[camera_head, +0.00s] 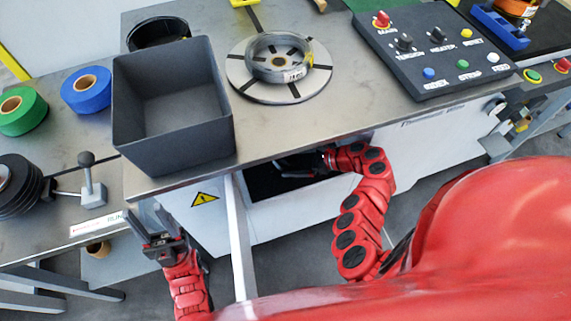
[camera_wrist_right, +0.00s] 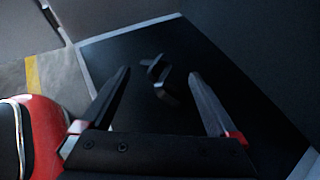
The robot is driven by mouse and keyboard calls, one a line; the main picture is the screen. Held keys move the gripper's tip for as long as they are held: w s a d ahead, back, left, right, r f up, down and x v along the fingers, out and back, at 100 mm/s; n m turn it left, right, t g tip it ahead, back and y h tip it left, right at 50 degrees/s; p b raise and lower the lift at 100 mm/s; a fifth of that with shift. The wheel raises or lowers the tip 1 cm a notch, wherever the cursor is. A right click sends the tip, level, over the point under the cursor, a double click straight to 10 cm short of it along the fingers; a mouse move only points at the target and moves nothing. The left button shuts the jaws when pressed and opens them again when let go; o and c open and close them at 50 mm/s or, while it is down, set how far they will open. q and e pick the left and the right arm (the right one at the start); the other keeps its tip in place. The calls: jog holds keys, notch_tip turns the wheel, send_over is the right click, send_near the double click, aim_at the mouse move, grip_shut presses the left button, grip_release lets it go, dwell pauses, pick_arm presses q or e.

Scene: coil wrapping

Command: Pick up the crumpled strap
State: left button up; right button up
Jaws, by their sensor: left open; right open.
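A small dark crumpled piece, which looks like the strap (camera_wrist_right: 158,70), lies on a black surface in the right wrist view. My right gripper (camera_wrist_right: 160,74) is open, with its two fingers spread to either side of the strap in the picture. I cannot tell how far the strap is from the fingertips. In the head view my right gripper (camera_head: 290,169) reaches into a dark opening below the table's front edge, partly hidden there. The strap cannot be made out in that view. My left gripper (camera_head: 152,228) is open and empty before the table's front, left of the opening.
The table (camera_head: 290,133) overhangs the opening. On it stand a grey bin (camera_head: 180,120), a coil (camera_head: 278,58) on a round turntable (camera_head: 238,72) and a control panel (camera_head: 440,50). Dark walls rise around the black floor (camera_wrist_right: 230,85) near my right gripper.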

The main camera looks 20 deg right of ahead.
aim_at(286, 163)
jog(key=x, duration=0.3)
jog(key=shift+a, duration=0.15)
grip_shut()
dwell(0.4)
